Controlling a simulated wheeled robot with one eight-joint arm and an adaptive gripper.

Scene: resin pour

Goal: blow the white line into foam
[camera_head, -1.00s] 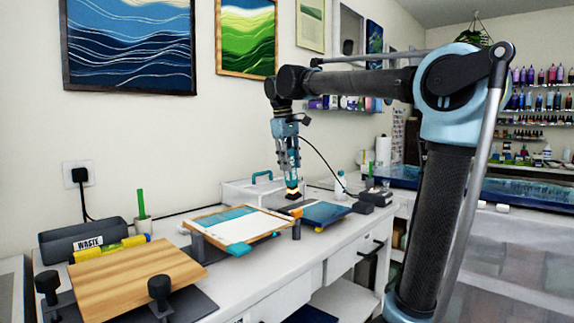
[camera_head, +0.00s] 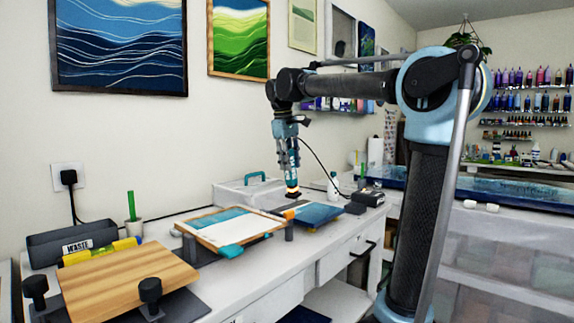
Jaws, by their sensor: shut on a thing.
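My gripper (camera_head: 289,158) points down, shut on a teal and dark heat tool (camera_head: 291,178) with a cable running off to the right. The tool's tip glows orange. It is above the bench, near the left end of a dark blue panel (camera_head: 318,214); the gap below it is hard to judge. To the left, a wood-framed panel (camera_head: 222,240) with a teal-blue band and a large white area sits slightly tilted on supports. I cannot make out a separate white line or foam on either panel.
A small white bottle (camera_head: 333,187) and a dark device (camera_head: 368,198) are at the right.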

